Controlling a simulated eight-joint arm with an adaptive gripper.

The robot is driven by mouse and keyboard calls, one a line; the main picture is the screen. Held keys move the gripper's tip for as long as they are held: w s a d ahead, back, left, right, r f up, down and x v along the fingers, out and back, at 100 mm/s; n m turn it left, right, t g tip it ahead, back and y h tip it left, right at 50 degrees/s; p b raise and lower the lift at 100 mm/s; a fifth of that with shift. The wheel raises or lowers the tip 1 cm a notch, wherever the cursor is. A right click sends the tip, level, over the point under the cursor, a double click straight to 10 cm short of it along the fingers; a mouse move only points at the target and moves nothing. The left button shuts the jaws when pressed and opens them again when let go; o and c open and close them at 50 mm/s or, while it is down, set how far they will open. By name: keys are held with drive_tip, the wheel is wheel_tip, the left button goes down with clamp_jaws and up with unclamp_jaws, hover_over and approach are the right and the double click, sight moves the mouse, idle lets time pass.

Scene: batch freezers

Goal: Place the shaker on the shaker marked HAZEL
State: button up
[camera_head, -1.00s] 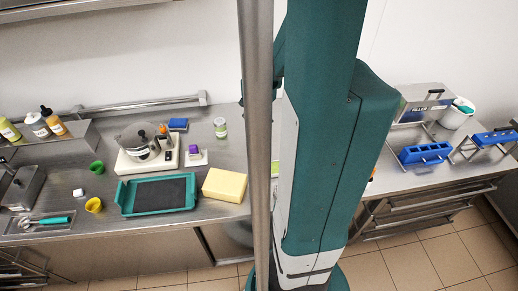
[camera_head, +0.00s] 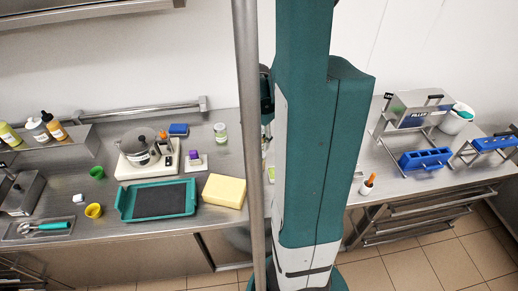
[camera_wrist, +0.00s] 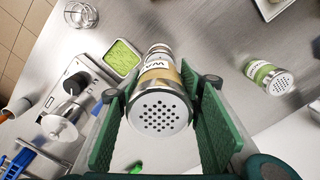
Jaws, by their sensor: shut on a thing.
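In the wrist view my gripper (camera_wrist: 158,92) has its two green pads on either side of a shaker (camera_wrist: 160,112) with a perforated metal top and a tan label. Only part of its lettering shows, and HAZEL cannot be read on it. A metal part (camera_wrist: 158,51) shows just beyond the held shaker; I cannot tell whether it belongs to it. A shaker with a green label (camera_wrist: 268,76) lies to the right in the picture, apart from the gripper. In the head view my arm hides the gripper.
The wrist view shows a tray of green stuff (camera_wrist: 122,58) and a metal machine (camera_wrist: 75,105) left of the gripper. In the head view, a green-label jar (camera_head: 220,133), a yellow block (camera_head: 224,191) and a teal tray (camera_head: 158,201) are on the left counter.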

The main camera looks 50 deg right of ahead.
sight(259, 131)
drive_tip(key=shift+f, duration=0.1)
idle(0.3)
drive_tip(key=shift+f, duration=2.05)
drive_tip(key=shift+f, duration=0.15)
drive_tip(key=o, duration=1)
drive_tip(key=shift+c, duration=0.2)
drive_tip(key=shift+r, duration=6.2)
